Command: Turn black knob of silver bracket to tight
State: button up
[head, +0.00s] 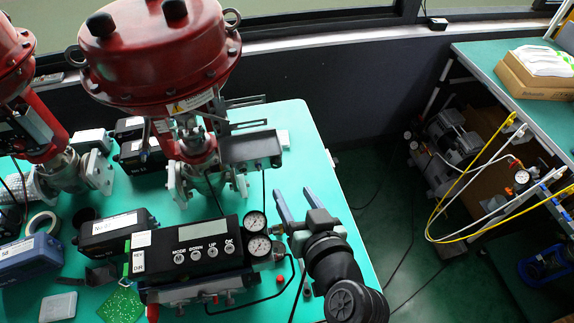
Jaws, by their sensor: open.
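A grey metal bracket (250,148) is fixed to the red-topped control valve (165,55), with slotted arms behind its flat plate. I cannot clearly make out a black knob on it; small dark fittings show below the plate. My gripper (294,192) is at the right side of the green table, with its two blue-grey fingers apart and nothing between them. It points away from me, below and right of the bracket, apart from it. The fingers are just right of two round gauges (257,221) on the black positioner (205,250).
The green table (310,150) is bare at its right edge. Several black boxes (118,232), a tape roll (42,223) and a green circuit board (121,304) crowd the left. A second valve (15,60) stands far left. A workbench (490,60) with hoses stands right.

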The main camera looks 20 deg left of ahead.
aim_at(277, 165)
jog(key=p+x, duration=0.1)
jog(key=x, duration=0.9)
jog(key=shift+p, duration=0.3)
grip_shut()
